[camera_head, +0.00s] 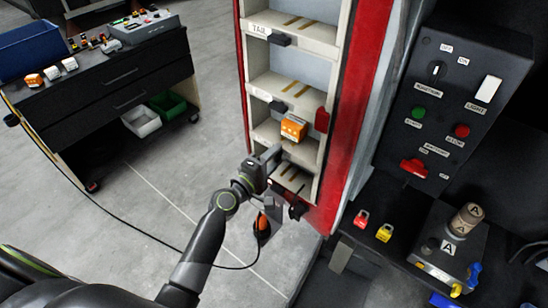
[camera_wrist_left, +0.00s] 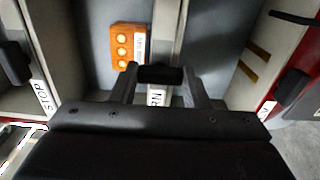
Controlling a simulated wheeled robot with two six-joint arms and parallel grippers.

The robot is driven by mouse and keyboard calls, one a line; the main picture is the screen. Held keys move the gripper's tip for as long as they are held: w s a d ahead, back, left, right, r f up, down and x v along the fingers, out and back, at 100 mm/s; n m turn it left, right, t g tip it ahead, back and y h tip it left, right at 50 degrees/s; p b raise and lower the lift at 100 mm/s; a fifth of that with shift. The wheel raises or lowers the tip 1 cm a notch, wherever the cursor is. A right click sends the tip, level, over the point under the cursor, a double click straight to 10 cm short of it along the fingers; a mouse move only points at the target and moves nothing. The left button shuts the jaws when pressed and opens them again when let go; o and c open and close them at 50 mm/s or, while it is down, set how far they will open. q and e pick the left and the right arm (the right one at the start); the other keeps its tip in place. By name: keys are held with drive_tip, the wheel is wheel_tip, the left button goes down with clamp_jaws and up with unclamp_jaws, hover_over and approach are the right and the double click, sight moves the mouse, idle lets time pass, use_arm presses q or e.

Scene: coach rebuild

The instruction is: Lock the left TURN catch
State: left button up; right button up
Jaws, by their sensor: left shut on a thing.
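The rack (camera_head: 310,150) has several open bays with black catches on the shelf edges. My left gripper (camera_head: 272,158) is at the third shelf edge. In the left wrist view the fingers are shut on the black TURN catch (camera_wrist_left: 160,74); the label beneath is partly hidden, showing about "RN". In the head view the gripper hides this catch, so whether it is locked cannot be told. An orange lamp module (camera_head: 293,129) sits in the bay beside it and also shows in the left wrist view (camera_wrist_left: 125,46). My right gripper is not in view.
The STOP catch (camera_wrist_left: 15,62) and another black catch (camera_wrist_left: 292,86) flank the held one. A control panel (camera_head: 450,100) and bench stand right. A dark cabinet (camera_head: 110,85) stands left, with clear floor between.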

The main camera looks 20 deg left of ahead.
use_arm(q)
drive_tip(key=o, duration=1)
drive_tip(key=shift+s, duration=0.1)
drive_tip(key=b+v, duration=0.4)
drive_tip(key=v, duration=1.3)
drive_tip(key=shift+s+a, duration=0.1)
